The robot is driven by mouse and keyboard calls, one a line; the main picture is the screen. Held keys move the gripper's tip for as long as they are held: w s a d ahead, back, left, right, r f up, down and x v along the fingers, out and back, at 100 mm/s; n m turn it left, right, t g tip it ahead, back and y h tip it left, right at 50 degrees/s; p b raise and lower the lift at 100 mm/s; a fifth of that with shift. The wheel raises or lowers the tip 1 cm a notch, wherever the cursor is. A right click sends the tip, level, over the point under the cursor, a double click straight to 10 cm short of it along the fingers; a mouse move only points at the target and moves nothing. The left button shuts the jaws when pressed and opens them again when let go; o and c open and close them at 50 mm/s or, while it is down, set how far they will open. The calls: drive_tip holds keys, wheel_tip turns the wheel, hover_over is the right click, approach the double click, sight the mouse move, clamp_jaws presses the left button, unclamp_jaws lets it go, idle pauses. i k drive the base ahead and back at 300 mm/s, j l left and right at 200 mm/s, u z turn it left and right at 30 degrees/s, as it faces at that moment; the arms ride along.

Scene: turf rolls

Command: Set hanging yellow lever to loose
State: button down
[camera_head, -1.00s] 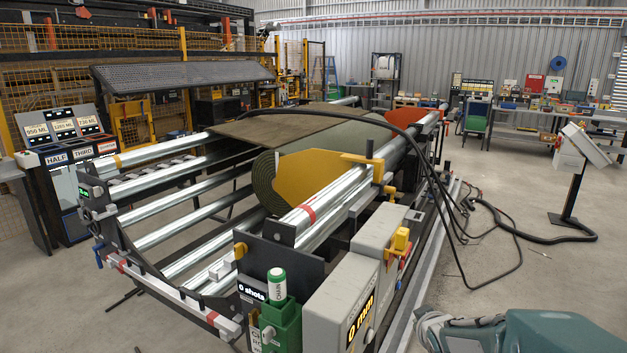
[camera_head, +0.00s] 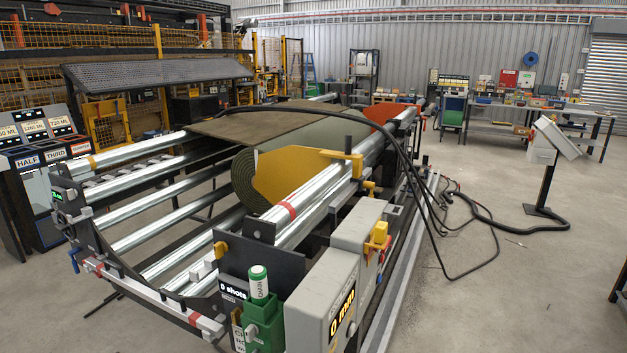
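A large roller machine holds a green turf roll (camera_head: 243,183) with a yellow plate (camera_head: 290,175) at its near end. A yellow bracket-like piece (camera_head: 355,160) stands above the rollers, with a smaller yellow part (camera_head: 369,187) just below it. A yellow handle (camera_head: 380,233) is on the side of the grey box (camera_head: 333,285), whose display reads "0 mm". A small yellow knob (camera_head: 221,251) sits at the near left end of the rollers. I cannot tell which of these is the hanging lever or its setting. My gripper is not in view.
A green block with a white-and-green "CHAIN" cylinder (camera_head: 259,283) stands at the machine's front. A black hose (camera_head: 400,150) arches over the machine and trails onto the floor at right. A post with a tilted box (camera_head: 545,165) stands at right. Floor between it and the machine is mostly open.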

sight(370, 185)
drive_tip(key=i+l, duration=0.35)
drive_tip(key=i+l+u, duration=0.1)
drive_tip(key=i+l, duration=0.25)
drive_tip(key=l, duration=0.15)
drive_tip(key=i+l, duration=0.3)
drive_tip(key=l, duration=0.2)
drive_tip(key=i+l+u, duration=0.1)
drive_tip(key=i+l, duration=0.55)
drive_tip(key=l, duration=0.25)
drive_tip(key=i+l, duration=0.3)
drive_tip(key=l, duration=0.2)
drive_tip(key=u, duration=0.05)
